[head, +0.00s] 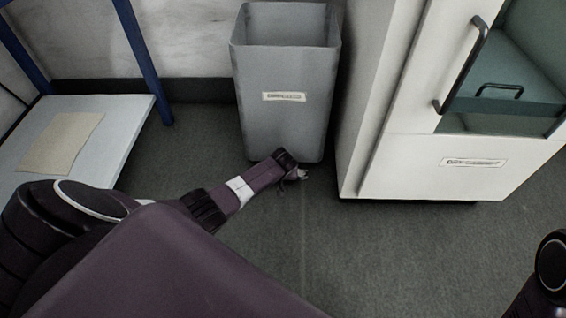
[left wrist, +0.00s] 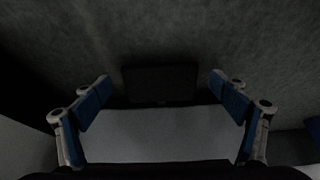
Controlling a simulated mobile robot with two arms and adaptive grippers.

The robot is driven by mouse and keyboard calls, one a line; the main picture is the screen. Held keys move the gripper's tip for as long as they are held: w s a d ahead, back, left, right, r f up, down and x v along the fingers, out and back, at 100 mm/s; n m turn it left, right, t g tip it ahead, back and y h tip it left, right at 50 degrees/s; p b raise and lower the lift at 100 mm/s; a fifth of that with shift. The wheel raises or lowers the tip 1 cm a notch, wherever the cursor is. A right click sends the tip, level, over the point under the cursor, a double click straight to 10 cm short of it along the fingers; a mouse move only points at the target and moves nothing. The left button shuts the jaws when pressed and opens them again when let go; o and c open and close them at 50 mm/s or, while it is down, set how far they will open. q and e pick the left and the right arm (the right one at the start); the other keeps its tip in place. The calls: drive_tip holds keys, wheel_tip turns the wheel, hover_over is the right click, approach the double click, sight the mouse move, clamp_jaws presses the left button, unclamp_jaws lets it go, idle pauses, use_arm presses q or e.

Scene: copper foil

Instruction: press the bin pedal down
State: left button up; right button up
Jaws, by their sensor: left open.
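The grey bin (head: 285,65) stands on the floor against the back wall, with a pale label on its front and an open top. My left arm reaches from the left to the bin's foot. My left gripper (head: 300,172) is low at the bin's front. In the left wrist view, its blue-padded fingers (left wrist: 160,88) are spread wide, with nothing held. A dark flat pedal (left wrist: 160,82) shows between them, at the edge of the bin's grey front (left wrist: 160,135). I cannot tell whether the fingers touch it. In the head view the pedal is hidden. My right gripper is out of view.
A white cabinet (head: 455,165) with a dark handle stands close on the bin's right. A pale low shelf (head: 130,115) with blue posts and a tan sheet (head: 62,142) is on the left. Grey floor (head: 340,250) is free in front.

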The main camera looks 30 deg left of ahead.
use_arm(q)
drive_tip(key=v, duration=1.2)
drive_tip(key=shift+f, duration=0.1)
idle(0.4)
